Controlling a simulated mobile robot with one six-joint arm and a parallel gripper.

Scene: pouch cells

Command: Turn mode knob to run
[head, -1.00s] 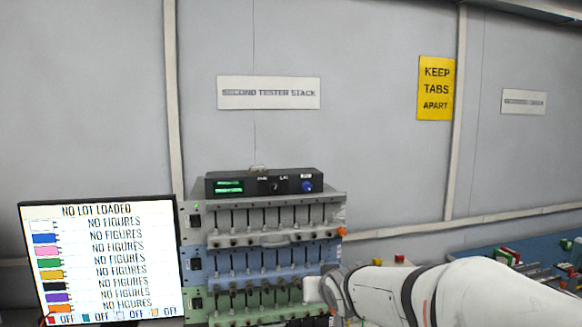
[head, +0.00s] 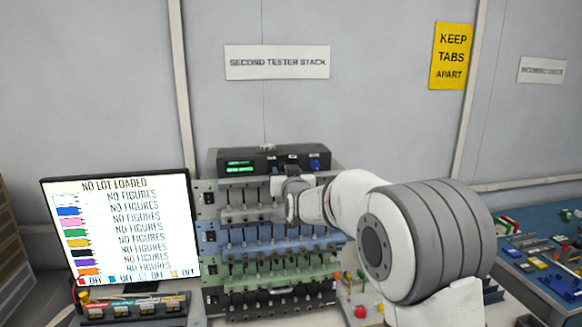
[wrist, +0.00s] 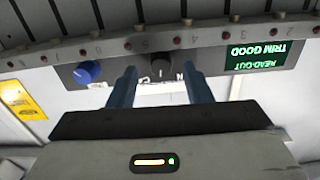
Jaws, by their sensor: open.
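A black knob (wrist: 161,66) sits on the face of the dark control box (head: 235,157) on top of the tester stack. The wrist view is upside down, and the knob appears between my two fingers. My gripper (wrist: 157,80) is open and empty, with a finger on each side of the knob and a gap to each. I cannot tell whether the fingertips reach past its face. White lettering by the knob is partly hidden, so its setting is unreadable. A blue knob (wrist: 88,72) is also on the box. The green read-out (wrist: 255,55) says "TRIM GOOD".
Below the box are grey, blue (head: 240,250) and green (head: 235,272) racks with rows of clips. A monitor (head: 125,235) stands left, reading "NO LOT LOADED". A blue bench (head: 535,240) with small parts is at right. My arm covers the stack's right side.

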